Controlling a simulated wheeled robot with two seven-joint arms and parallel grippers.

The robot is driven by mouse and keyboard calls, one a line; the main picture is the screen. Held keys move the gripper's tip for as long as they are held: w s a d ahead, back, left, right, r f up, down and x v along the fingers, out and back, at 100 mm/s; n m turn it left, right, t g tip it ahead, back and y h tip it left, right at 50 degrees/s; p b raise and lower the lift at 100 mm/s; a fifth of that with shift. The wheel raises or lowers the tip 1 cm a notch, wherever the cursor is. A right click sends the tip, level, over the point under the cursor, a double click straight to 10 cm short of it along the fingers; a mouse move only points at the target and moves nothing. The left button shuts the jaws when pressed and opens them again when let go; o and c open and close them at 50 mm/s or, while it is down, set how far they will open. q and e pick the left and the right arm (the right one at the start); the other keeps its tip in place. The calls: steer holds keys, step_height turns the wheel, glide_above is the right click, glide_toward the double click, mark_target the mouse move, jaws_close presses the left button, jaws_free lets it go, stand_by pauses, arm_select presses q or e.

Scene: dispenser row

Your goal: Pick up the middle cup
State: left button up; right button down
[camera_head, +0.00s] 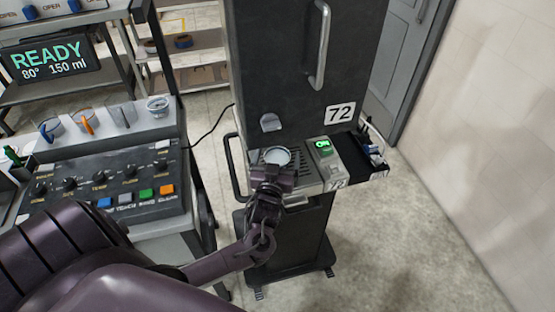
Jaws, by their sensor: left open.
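A round, pale-rimmed cup (277,156) stands on the drip tray of the dark dispenser marked 72 (285,80), below its spout (270,122). My left gripper (274,172) is open at the near side of this cup and hides its lower part. Whether the fingers touch the cup cannot be told. Which cup counts as the middle one is not clear. My right gripper is out of view.
The control console (105,180) with knobs and coloured buttons stands left of the dispenser. A green-lit panel (323,147) and a small side tray (372,160) lie right of the cup. A vertical handle (321,50) juts from the dispenser. The floor at right is clear.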

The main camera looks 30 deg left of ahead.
arm_select(q)
steer(key=shift+w+a, duration=0.15)
steer(key=shift+w, duration=0.1)
steer(key=shift+s, duration=0.1)
steer(key=shift+c, duration=0.8)
steer(key=c, duration=0.9)
steer(key=shift+c, duration=0.4)
steer(key=shift+r, duration=0.1)
